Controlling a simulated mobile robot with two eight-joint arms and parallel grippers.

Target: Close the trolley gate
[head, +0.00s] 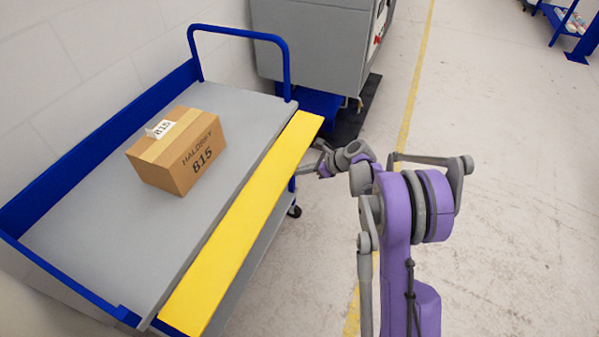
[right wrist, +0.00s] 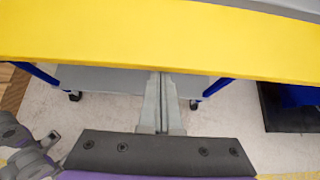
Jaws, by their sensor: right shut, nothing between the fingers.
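The blue-framed trolley (head: 95,235) stands on the left in the head view, with a grey deck. Its gate, a long yellow panel (head: 245,220), runs along the deck's right side and leans outward from it; its exact angle is hard to tell. My right gripper (head: 314,163) is on the outer side of the gate, near its far end, partly hidden by it. In the right wrist view the gate (right wrist: 150,35) spans the top, and my shut, empty fingers (right wrist: 160,76) reach its lower edge; I cannot tell whether they touch.
A cardboard box (head: 180,150) marked 815 sits on the deck. A grey machine (head: 320,45) stands beyond the trolley's far end, and a wall is behind the trolley. The floor (head: 520,190) to the right is clear.

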